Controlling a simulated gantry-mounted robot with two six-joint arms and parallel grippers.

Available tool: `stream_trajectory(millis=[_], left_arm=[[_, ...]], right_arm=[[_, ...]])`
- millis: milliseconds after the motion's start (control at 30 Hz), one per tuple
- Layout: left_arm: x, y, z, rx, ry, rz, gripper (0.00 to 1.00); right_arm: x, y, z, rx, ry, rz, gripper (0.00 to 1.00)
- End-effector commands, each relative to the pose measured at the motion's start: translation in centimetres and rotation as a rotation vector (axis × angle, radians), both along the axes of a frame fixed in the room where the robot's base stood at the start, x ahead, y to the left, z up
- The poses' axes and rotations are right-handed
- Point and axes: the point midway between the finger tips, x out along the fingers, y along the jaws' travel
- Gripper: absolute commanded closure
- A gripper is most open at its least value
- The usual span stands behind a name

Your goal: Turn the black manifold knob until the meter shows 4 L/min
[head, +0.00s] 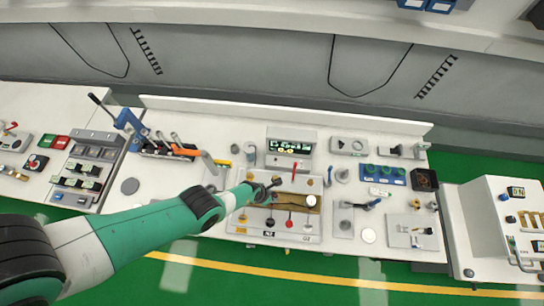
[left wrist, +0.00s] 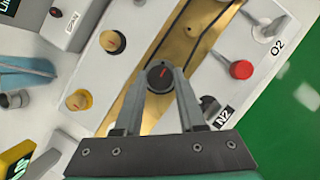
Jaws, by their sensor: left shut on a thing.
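The black manifold knob (left wrist: 158,74), round with a small red mark, stands on a brass-coloured strip of the manifold panel (left wrist: 187,75). My left gripper (left wrist: 160,84) is shut on it, one finger on each side. In the head view my left gripper (head: 264,188) comes in from the left over the manifold panel (head: 240,228) and covers the knob there. The meter (head: 291,146) stands behind the panel with a lit green display; its digits are too small to read. My right gripper is not in view.
A black box (head: 424,179) stands to the right.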

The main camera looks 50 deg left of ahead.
Motion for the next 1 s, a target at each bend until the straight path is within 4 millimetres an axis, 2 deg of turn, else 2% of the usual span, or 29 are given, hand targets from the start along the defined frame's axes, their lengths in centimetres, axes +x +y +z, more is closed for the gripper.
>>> stream_trajectory(millis=[467, 500, 633, 1000], left_arm=[[0.11, -0.03, 0.26, -0.001, -0.002, 0.009, 1.0], [0.1, -0.03, 0.27, -0.001, -0.002, 0.009, 0.54], [0.08, -0.03, 0.24, 0.0, -0.001, 0.009, 0.31], [0.0, -0.06, 0.74, 0.0, -0.001, 0.008, 0.31]], right_arm=[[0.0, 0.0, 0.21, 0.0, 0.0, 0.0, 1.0], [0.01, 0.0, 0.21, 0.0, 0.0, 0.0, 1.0], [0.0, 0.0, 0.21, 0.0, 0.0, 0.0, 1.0], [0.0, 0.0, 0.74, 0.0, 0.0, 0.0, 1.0]])
